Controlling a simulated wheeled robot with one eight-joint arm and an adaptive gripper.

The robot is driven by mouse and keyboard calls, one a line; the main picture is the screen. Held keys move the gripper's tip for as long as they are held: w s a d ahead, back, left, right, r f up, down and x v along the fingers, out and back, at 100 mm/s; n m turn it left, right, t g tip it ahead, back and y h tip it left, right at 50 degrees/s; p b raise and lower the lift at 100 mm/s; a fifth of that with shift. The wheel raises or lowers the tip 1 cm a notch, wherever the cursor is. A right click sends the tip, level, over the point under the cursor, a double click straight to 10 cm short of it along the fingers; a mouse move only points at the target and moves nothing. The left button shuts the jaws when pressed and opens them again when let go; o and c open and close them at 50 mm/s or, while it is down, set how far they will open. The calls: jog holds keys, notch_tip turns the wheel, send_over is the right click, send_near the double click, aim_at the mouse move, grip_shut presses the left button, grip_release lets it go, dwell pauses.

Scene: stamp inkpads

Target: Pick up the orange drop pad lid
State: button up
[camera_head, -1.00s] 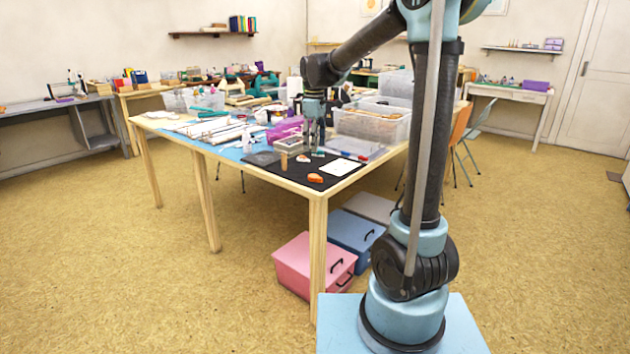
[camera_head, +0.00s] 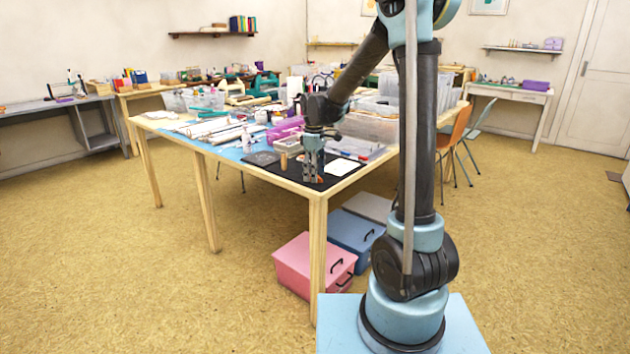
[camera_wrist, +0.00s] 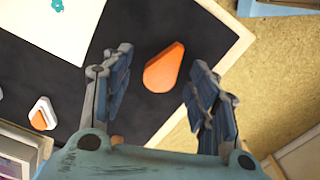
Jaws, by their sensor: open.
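The orange drop pad lid (camera_wrist: 164,68) is a teardrop shape lying on the black mat (camera_wrist: 150,24) near the table's corner. In the wrist view it shows between and beyond my gripper's two fingers, closer to the right one. My gripper (camera_wrist: 157,84) is open and empty, pointing down over the mat. In the head view my gripper (camera_head: 313,178) hangs above the front of the mat and mostly hides the lid. A small white and orange drop-shaped pad (camera_wrist: 42,114) lies on the mat at the left of the wrist view.
A white card (camera_wrist: 52,22) with a teal mark lies on the mat beside the lid. The wooden table edge (camera_wrist: 232,52) runs close by the lid, with floor beyond. Clear plastic bins (camera_head: 372,124) and a purple box (camera_head: 285,130) stand farther back on the table.

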jog(key=shift+f, duration=0.3)
jog(key=shift+c, duration=0.6)
jog(key=c, duration=0.7)
jog(key=shift+o, duration=0.2)
jog(key=shift+r, duration=0.1)
